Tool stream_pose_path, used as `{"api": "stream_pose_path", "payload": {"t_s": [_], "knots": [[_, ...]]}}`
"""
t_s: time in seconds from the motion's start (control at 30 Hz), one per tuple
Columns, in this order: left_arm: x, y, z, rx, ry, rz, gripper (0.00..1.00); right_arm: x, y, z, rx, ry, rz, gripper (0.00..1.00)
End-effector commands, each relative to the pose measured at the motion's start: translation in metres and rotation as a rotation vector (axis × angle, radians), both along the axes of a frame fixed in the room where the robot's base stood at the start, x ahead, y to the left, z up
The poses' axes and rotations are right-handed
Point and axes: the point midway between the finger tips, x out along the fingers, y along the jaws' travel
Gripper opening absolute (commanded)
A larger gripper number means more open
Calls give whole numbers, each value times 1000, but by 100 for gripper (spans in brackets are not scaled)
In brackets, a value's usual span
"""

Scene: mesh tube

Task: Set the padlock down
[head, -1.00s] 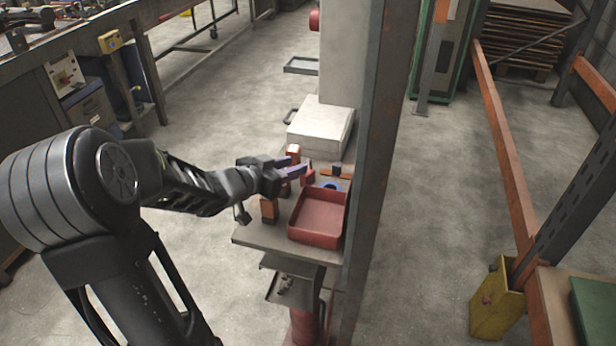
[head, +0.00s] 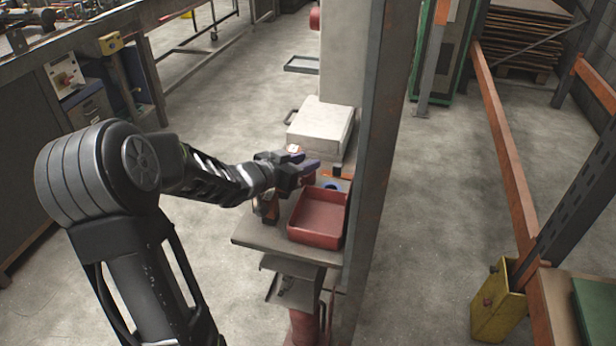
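My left gripper (head: 311,166) reaches from the left over the small bench, with its purple fingers pointing right, just behind the red tray. A small red object (head: 310,179), perhaps the padlock, shows at and just below the fingertips. It is too small and too covered to tell whether the fingers grip it or only stand beside it. The fingers overlap in this view, so the gap between them is hidden. The red tray (head: 318,218) on the bench looks empty. My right gripper is not in view.
The bench top (head: 262,236) is narrow, with a tall steel post (head: 375,150) along its right side. An orange-and-dark item (head: 268,208) stands left of the tray. A blue round thing (head: 331,186) lies behind the tray. A pale box (head: 320,125) stands farther back.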

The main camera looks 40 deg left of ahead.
Motion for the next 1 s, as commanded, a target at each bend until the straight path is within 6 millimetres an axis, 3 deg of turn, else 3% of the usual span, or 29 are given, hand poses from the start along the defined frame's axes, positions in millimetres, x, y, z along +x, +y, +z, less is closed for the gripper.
{"api": "stream_pose_path", "payload": {"t_s": [0.37, 0.73, 1.0], "knots": [[0, 0, 0, -1, 0, 0, 31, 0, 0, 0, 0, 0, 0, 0], [0, 0, 0, -1, 0, 0, 1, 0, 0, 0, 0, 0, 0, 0], [0, 0, 0, -1, 0, 0, 0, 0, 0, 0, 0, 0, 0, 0]]}}
